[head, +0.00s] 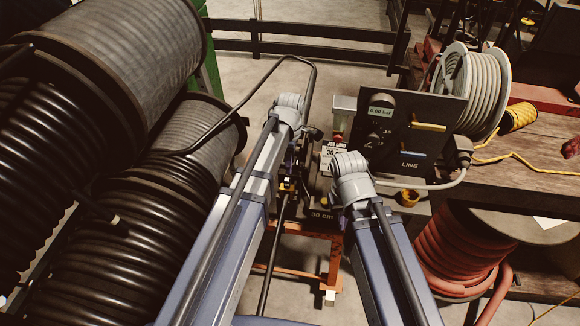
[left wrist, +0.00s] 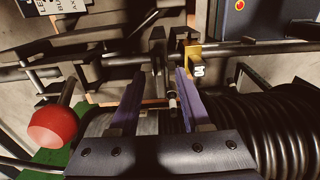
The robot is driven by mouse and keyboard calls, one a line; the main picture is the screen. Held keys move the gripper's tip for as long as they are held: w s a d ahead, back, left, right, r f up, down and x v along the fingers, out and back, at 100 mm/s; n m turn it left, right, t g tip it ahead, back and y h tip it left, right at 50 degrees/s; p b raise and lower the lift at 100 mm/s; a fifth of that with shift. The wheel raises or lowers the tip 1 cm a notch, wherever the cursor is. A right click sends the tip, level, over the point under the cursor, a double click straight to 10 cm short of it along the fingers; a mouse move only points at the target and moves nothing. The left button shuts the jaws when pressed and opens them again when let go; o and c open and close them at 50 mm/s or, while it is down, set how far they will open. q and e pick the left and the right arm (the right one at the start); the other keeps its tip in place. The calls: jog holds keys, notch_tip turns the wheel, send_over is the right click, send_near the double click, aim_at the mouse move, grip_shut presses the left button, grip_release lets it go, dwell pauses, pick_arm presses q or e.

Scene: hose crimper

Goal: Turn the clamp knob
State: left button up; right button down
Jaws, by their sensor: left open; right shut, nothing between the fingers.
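My left gripper (left wrist: 157,85) is open in the left wrist view, its two purple fingers on either side of a dark upright fitting with a small pale pin (left wrist: 172,98). I see no gap closed on anything. A brass block with a small number window (left wrist: 196,66) sits on a bar just beyond the right finger. A red ball knob (left wrist: 54,126) on a rod is left of the fingers. I cannot tell for sure which part is the clamp knob. In the head view, my left wrist hides much of this spot.
Large hose reels (head: 125,65) fill the left side. A dark control panel (head: 405,135) and a pale hose reel (head: 470,90) stand on the right beside a wooden bench (head: 530,170). A red hose coil (head: 462,250) is below. An orange frame (head: 333,262) stands on the floor.

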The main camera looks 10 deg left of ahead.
pick_arm(q)
grip_shut()
dwell(0.4)
